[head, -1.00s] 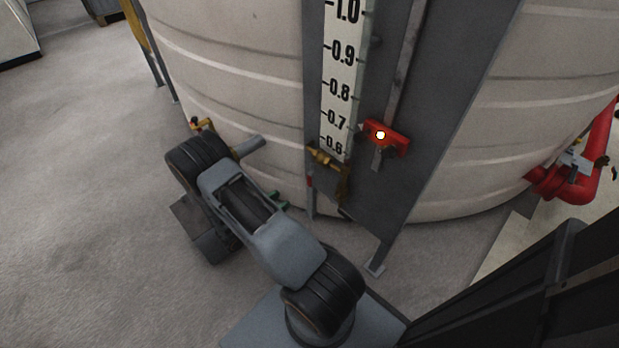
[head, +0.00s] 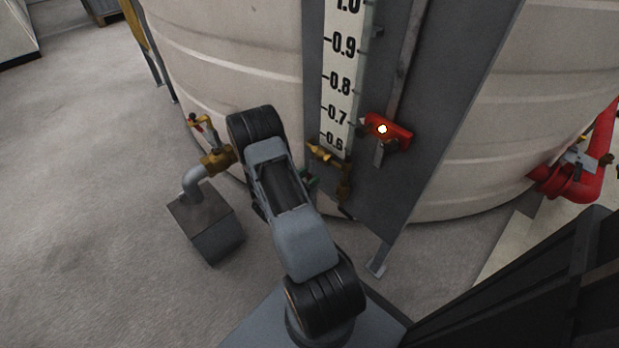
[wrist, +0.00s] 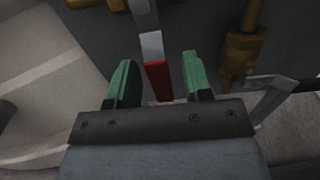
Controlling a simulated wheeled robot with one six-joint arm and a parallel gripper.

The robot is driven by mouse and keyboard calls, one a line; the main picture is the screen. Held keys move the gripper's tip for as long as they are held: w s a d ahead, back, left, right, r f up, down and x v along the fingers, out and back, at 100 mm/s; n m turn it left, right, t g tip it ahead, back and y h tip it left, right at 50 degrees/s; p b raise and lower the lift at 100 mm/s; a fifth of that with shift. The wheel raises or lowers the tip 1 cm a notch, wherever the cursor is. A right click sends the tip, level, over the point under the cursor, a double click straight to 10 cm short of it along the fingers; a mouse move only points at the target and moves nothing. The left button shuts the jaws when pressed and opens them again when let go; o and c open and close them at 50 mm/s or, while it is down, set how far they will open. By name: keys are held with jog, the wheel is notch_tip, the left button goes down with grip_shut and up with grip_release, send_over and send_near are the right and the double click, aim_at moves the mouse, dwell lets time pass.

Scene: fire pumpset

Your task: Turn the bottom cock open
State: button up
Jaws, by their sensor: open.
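In the wrist view a flat metal lever with a red end (wrist: 157,80) hangs down between the two green fingers of my gripper (wrist: 158,62). The gripper is open, with a visible gap on both sides of the lever. The lever's top meets a brass fitting (wrist: 118,4) cut off by the frame edge. Another brass fitting (wrist: 240,50) stands to the right. In the head view my arm hides most of the gripper; a bit of green finger (head: 309,181) shows beside the gauge panel. Brass cocks (head: 325,154) sit at the gauge's lower end; I cannot tell which carries the lever.
A large pale tank (head: 220,60) stands behind the grey gauge panel (head: 375,195). A red block (head: 390,134) is fixed beside the scale (head: 339,85). A brass valve (head: 217,159) on a pipe above a grey box (head: 207,228) stands left of my arm. The floor at left is clear.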

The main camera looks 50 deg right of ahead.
jog(key=shift+c, duration=0.4)
grip_shut()
